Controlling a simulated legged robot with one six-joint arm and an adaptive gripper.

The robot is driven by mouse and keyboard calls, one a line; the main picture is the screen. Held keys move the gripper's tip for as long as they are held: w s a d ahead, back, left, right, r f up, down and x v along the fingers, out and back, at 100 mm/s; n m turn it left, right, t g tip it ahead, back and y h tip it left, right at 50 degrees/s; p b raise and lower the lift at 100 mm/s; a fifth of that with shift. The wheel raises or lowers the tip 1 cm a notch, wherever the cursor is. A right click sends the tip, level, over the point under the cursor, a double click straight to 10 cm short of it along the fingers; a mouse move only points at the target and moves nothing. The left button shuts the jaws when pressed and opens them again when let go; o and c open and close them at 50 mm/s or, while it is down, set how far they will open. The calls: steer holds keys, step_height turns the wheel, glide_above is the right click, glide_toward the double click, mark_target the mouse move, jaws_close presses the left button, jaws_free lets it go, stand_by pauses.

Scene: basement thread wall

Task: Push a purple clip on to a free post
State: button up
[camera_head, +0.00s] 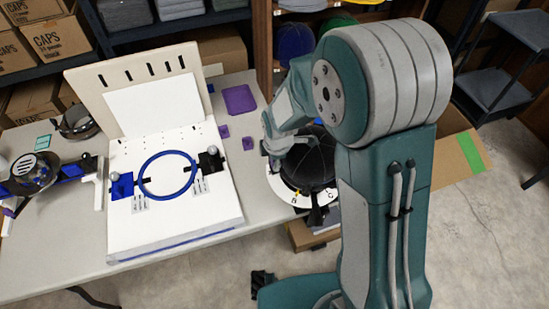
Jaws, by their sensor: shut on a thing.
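Two small purple clips lie on the table right of the white machine bed, one purple clip (223,131) farther back and another purple clip (247,143) nearer my gripper. My gripper (276,160) is at the left side of a black cap (307,165), close to its upper edge. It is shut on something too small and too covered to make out. The cap sits on a white ring-shaped holder (287,198) with small yellow and black parts at its front. My arm hides the right side of the cap and holder. I cannot make out any free post.
A white board with a blue hoop (142,178) fills the middle of the table (262,200). A purple tray (239,99) lies behind the clips. A blue-and-black fixture (35,175) stands at left. An open carton (455,160) is right of my arm.

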steer(key=shift+f, duration=0.35)
stand_by(0.3)
steer(key=o, duration=0.8)
steer(key=shift+o, duration=0.2)
step_height(320, 180, up, 12)
steer(key=s, duration=0.2)
steer(key=s+d+r+m+t, duration=0.1)
steer(key=s+d+r+m, duration=0.5)
steer(key=s+m, duration=0.3)
steer(key=s+d+r+m+t, duration=0.2)
steer(key=s+d+r+m, duration=0.4)
steer(key=m, duration=0.4)
steer(key=s+r, duration=0.1)
steer(key=s, duration=0.1)
steer(key=shift+s+d+r+m+t+h, duration=0.3)
steer(key=shift+s+d+m, duration=0.05)
steer(key=shift+m, duration=0.05)
